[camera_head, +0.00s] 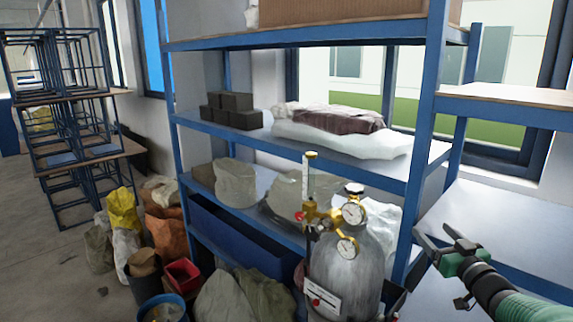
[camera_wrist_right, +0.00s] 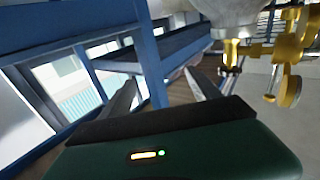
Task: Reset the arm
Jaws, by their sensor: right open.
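My right gripper (camera_head: 436,243) is at the lower right of the head view, at the end of its green and black arm. Its two fingers are spread and nothing is between them. In the right wrist view the open fingers of the right gripper (camera_wrist_right: 160,88) point toward a blue shelf post. The grey gas cylinder (camera_head: 345,268) with brass gauges stands to the left of the gripper, apart from it. The brass valve parts also show at the upper right of the wrist view. My left gripper is not in view.
A blue-framed shelf rack (camera_head: 420,150) holds dark blocks (camera_head: 232,110), wrapped packages (camera_head: 335,125) and sacks (camera_head: 236,183). An empty lower shelf (camera_head: 495,225) lies behind the right gripper. Bags and buckets (camera_head: 163,308) crowd the floor at lower left. Open floor (camera_head: 45,255) shows at far left.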

